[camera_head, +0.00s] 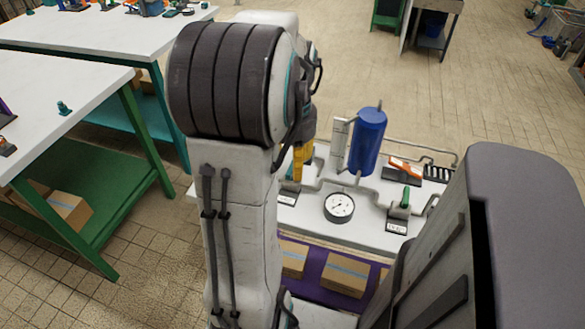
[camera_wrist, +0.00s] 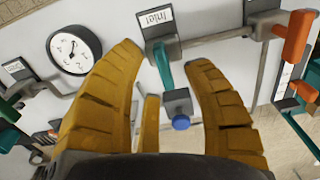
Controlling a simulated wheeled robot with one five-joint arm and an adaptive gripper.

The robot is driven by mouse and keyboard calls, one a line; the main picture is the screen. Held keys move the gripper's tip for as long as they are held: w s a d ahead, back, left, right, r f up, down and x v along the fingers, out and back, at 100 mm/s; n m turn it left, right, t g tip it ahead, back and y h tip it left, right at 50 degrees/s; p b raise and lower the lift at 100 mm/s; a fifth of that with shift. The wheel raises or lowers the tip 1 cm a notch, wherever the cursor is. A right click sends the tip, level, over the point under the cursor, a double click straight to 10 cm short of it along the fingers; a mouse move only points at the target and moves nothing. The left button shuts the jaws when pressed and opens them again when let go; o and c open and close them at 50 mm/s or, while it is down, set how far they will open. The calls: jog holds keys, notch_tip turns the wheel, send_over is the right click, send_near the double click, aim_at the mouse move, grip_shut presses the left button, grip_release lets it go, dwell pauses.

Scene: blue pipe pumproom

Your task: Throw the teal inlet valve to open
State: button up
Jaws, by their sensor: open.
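The teal inlet valve lever (camera_wrist: 163,66) shows in the wrist view beside a card reading "Inlet" (camera_wrist: 156,19), printed upside down there. It hangs from a dark mount on a grey pipe. My gripper (camera_wrist: 163,57) is open, with its yellow fingers on either side of the lever and a gap to each; whether either touches it I cannot tell. In the head view my gripper (camera_head: 301,160) is over the left part of the white pipe bench (camera_head: 365,236); my arm hides much of it, and the lever is not clear there.
A round gauge (camera_head: 339,208) stands right of my gripper in the head view. Behind it is a blue tank (camera_head: 367,142). An orange-handled valve (camera_head: 405,166) and a green-handled valve (camera_head: 404,198) are farther right. In the wrist view a blue knob (camera_wrist: 181,123) shows between my fingers.

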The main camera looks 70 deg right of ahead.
jog(key=shift+f, duration=0.85)
grip_shut()
